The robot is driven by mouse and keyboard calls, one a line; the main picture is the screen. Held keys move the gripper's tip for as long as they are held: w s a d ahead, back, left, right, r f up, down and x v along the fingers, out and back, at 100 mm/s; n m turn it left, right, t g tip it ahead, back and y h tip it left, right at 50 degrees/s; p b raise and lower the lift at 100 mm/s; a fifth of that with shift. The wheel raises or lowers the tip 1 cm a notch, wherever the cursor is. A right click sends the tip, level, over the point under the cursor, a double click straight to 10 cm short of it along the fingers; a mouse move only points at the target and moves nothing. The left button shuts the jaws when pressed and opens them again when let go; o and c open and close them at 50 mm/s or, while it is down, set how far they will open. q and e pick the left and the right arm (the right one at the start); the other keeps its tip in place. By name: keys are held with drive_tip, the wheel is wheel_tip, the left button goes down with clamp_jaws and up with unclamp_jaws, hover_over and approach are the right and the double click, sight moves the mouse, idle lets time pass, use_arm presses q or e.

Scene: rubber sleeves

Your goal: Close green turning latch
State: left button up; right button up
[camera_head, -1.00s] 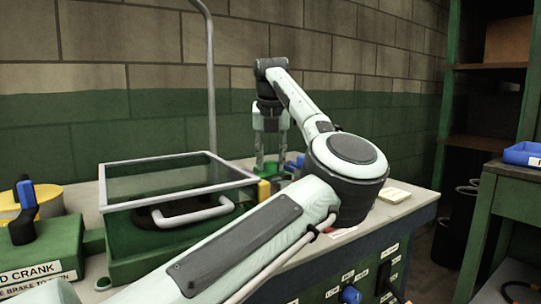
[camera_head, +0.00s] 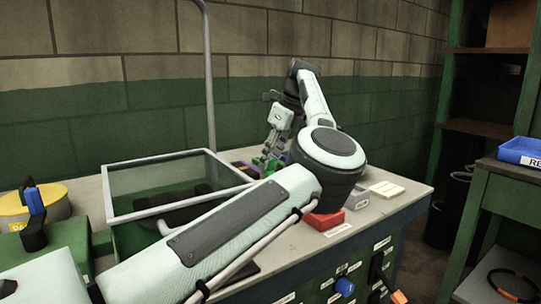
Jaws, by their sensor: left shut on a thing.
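My left gripper (camera_head: 267,157) is tilted at the back of the bench, its fingers pointing down and to the lower left. It is shut on the green turning latch (camera_head: 271,166), of which only small green parts show between and below the fingers. My left arm hides much of the area around the latch, so its exact angle cannot be told. My right gripper is not in view.
A glass-topped frame (camera_head: 165,212) stands left of the latch. A red box (camera_head: 325,221), a grey box (camera_head: 357,198) and a pale block (camera_head: 386,189) sit to the right. A blue-handled crank (camera_head: 34,203) is far left. A blue bin (camera_head: 521,151) rests on the right-hand table.

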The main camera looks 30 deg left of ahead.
use_arm(q)
drive_tip(key=shift+w+a+n+g, duration=0.1)
drive_tip(key=shift+n+g, duration=0.3)
drive_tip(key=shift+n, duration=0.75)
drive_tip(key=shift+w+n+g, duration=0.1)
drive_tip(key=shift+n+g, duration=0.3)
drive_tip(key=shift+n, duration=0.75)
drive_tip(key=shift+h, duration=0.3)
drive_tip(key=o, duration=1.2)
drive_tip(key=shift+s, duration=0.1)
drive_tip(key=shift+c, duration=0.2)
